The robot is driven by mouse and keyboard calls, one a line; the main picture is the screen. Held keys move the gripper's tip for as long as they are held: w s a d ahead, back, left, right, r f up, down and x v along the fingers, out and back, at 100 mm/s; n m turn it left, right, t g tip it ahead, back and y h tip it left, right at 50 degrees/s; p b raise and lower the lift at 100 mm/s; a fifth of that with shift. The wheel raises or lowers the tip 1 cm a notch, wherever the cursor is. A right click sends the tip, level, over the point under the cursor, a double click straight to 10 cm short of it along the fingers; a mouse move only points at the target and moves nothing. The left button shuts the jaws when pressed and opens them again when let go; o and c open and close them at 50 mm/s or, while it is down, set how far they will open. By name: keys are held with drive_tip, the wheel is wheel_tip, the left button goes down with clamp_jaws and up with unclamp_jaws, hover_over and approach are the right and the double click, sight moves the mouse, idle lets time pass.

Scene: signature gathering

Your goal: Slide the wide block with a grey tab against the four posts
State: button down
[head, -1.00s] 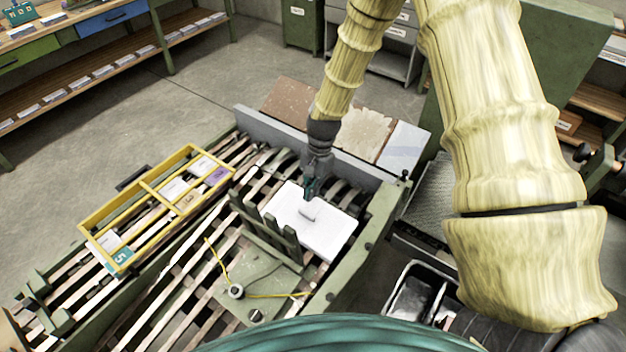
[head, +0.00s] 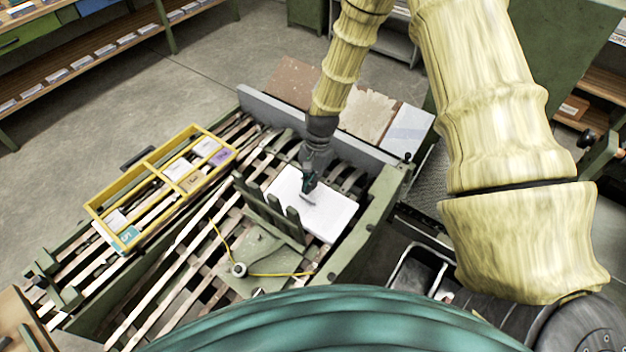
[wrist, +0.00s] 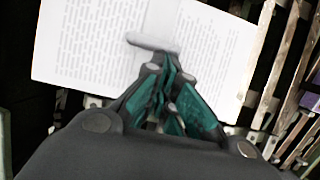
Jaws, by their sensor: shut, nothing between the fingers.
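The wide block (head: 335,215) is a white slab with a grey tab (head: 307,198) on top. It lies on the slatted bed beside the row of green posts (head: 272,206), which hide part of its near left edge. I cannot tell whether it touches them. In the wrist view the block's top (wrist: 85,45) carries printed lines, and the pale tab (wrist: 152,42) stands just ahead of the fingertips. My gripper (head: 308,187) is shut and empty, low over the block and right behind the tab. Whether the fingers touch the tab is unclear.
A yellow divided frame (head: 150,185) with several small blocks lies on the slats at the left. A yellow cord (head: 275,274) runs over a green plate (head: 255,255) in front of the posts. A grey wall (head: 300,122) bounds the bed's far side.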

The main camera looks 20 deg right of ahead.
sight(300, 204)
drive_tip(key=s+a, duration=0.2)
drive_tip(key=a, duration=0.1)
drive_tip(key=shift+a, duration=0.3)
drive_tip(key=shift+r, duration=0.1)
drive_tip(key=p+v, duration=0.7)
drive_tip(key=v, duration=0.3)
idle(0.5)
